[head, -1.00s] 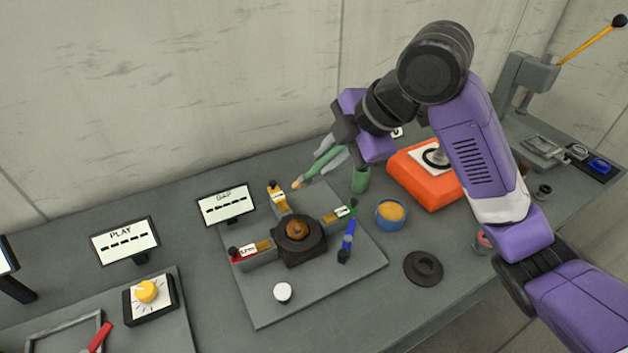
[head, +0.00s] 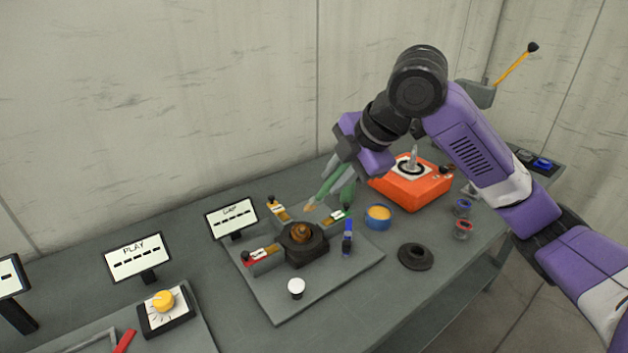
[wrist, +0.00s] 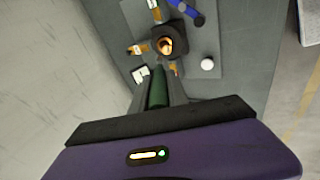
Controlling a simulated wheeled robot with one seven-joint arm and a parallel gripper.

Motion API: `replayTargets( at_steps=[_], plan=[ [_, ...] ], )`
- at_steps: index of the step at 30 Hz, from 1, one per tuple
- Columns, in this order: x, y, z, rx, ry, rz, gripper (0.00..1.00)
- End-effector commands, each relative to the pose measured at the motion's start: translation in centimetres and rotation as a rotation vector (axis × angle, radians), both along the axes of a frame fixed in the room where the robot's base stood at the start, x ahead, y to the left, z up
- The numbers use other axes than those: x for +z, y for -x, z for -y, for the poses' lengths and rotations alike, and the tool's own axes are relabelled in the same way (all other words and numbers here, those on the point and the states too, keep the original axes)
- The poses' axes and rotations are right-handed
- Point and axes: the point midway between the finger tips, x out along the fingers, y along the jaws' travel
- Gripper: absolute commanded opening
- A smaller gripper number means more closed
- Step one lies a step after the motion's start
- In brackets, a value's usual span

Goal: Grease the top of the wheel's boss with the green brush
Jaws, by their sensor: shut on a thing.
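My gripper (head: 336,180) is shut on the green brush (head: 324,186). The brush slants down and left, its tan tip above the back right of a dark block. In the wrist view the green handle (wrist: 158,88) lies between the fingers and points at the block. The block (head: 304,246) has a round copper-brown centre (head: 301,231); the brush tip looks apart from it. A dark round piece with a raised middle (head: 415,256), which looks like a wheel with its boss, lies flat to the right. I cannot tell which part is the named wheel.
Yellow (head: 278,208), red and green tagged holders surround the block on a grey plate (head: 340,283). A blue tool (head: 347,238), white knob (head: 296,287), blue pot (head: 378,216), green cup (head: 348,193) and orange box (head: 412,188) stand near. GAP sign (head: 232,217) is behind left.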

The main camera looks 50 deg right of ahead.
Motion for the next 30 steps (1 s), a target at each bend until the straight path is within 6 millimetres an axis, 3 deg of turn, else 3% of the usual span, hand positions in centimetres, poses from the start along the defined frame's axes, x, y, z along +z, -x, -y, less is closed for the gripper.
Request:
replayTargets(
  at_steps=[7,21,30],
  plan=[
    [-0.2,-0.1,-0.7,-0.001,0.025,-0.008,0.00],
    [-3.7,-2.1,0.8,-0.004,0.030,-0.009,0.00],
    [-4.8,-2.9,1.4,-0.002,0.030,-0.009,0.00]
  ],
)
